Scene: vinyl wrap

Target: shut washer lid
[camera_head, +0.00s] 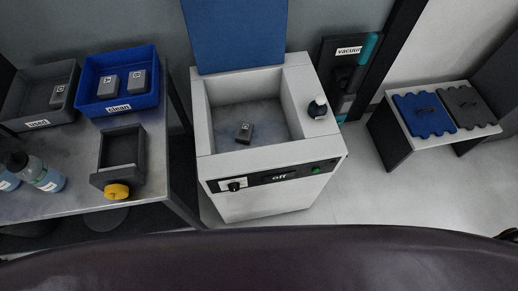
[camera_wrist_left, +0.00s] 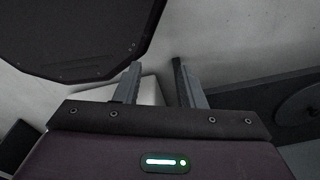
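The washer (camera_head: 205,135) is a white box with an open top in the middle of the head view. Its blue lid (camera_head: 236,35) stands raised at the back edge, its top cut off by the frame. A small dark grey block (camera_head: 244,132) lies on the floor of the basin. The front panel (camera_head: 285,176) carries a knob, a display reading "off" and a green button. My left gripper (camera_wrist_left: 158,82) shows only in the left wrist view, its two fingers apart with nothing between them. My right gripper is not in view.
Left is a table with a grey "used" bin (camera_head: 37,123), a blue "clean" bin (camera_head: 118,106), a grey tray (camera_head: 122,148) and bottles (camera_head: 47,178). A vacuum unit (camera_head: 346,72) and a low bench (camera_head: 399,131) stand right.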

